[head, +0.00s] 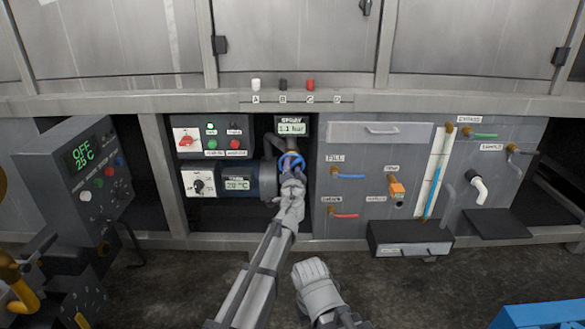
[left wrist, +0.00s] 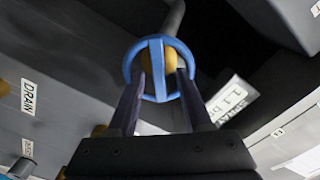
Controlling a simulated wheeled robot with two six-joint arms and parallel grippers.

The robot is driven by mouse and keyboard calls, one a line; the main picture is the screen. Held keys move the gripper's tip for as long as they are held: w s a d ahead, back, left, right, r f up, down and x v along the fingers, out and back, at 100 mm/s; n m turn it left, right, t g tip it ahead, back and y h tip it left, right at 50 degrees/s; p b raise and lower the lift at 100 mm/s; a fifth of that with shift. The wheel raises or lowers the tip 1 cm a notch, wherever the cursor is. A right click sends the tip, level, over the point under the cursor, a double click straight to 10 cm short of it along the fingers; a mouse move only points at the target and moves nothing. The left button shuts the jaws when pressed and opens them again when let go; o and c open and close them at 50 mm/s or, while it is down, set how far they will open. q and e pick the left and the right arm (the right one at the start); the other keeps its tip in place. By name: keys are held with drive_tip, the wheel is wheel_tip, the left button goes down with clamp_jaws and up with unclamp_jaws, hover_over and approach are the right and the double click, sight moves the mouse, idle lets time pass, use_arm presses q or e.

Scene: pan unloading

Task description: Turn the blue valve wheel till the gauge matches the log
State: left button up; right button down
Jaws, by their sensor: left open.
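The blue valve wheel (head: 291,160) sits on a pipe in the dark recess at the centre of the head view. In the left wrist view the blue wheel (left wrist: 157,42) shows its ring, a central spoke and a yellow part behind. My left gripper (left wrist: 160,82) is open, its two fingers at either side of the spoke and overlapping the ring; contact cannot be told. In the head view my left gripper (head: 291,178) partly covers the wheel. The spray gauge (head: 291,128) above it reads 1.1 bar. My right gripper (head: 317,285) is low at centre, its jaws unclear. I cannot make out a log.
A control panel (head: 212,140) with switches and a 29 °C display stands left of the wheel. A panel with coloured handles and a sight tube (head: 434,180) is on the right. A dark drawer box (head: 410,238) juts out below it. An OFF display cabinet (head: 85,175) stands at far left.

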use_arm(q)
drive_tip(key=s, duration=0.7)
drive_tip(key=shift+s, duration=0.4)
